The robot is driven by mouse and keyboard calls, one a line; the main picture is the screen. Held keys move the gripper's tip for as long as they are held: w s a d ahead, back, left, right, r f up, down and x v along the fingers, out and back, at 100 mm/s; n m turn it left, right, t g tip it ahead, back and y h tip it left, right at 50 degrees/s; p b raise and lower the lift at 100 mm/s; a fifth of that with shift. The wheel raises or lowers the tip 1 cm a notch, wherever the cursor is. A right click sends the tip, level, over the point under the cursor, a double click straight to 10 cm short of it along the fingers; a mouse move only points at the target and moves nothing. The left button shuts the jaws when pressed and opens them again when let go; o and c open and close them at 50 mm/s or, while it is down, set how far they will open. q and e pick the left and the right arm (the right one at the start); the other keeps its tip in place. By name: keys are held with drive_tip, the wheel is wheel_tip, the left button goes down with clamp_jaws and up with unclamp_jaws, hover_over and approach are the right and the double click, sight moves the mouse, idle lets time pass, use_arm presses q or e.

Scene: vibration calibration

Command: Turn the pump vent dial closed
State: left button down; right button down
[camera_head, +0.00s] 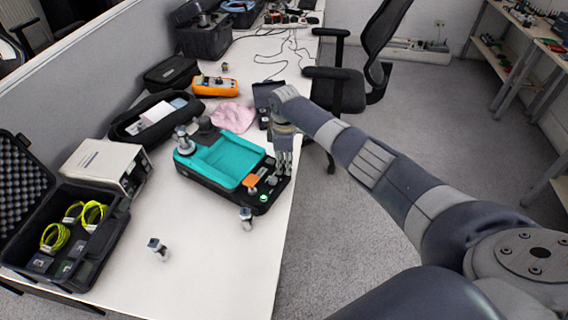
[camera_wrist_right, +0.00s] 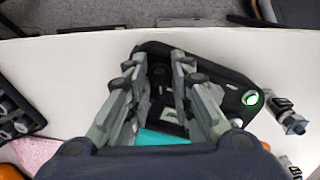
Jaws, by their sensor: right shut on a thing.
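The black calibration unit with a teal top panel (camera_head: 222,158) lies on the white table; its dark end also shows in the wrist view (camera_wrist_right: 232,75). My right gripper (camera_head: 283,168) reaches down onto the unit's right end, beside its small controls. In the wrist view the fingers of my right gripper (camera_wrist_right: 163,78) stand on both sides of a small dark knob, the likely vent dial (camera_wrist_right: 160,76), and are shut on it. The fingers partly hide the dial, and its setting cannot be read. A green-lit button (camera_head: 263,197) shows near the unit's front corner. My left gripper is out of view.
Loose metal fittings stand on the table, one near the front (camera_head: 158,249) and one beside the unit (camera_head: 246,217). An open black case (camera_head: 104,240) with yellow coils, a white box (camera_head: 105,165), a pink cloth (camera_head: 233,116) and an orange meter (camera_head: 214,87) lie around. An office chair (camera_head: 335,88) stands behind.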

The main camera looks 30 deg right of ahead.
drive_tip(key=shift+w+n, duration=0.1)
drive_tip(key=shift+n, duration=1.9)
drive_tip(key=shift+r, duration=0.1)
drive_tip(key=shift+d, duration=0.1)
drive_tip(key=c, duration=1.7)
unclamp_jaws()
wheel_tip(320, 180, up, 12)
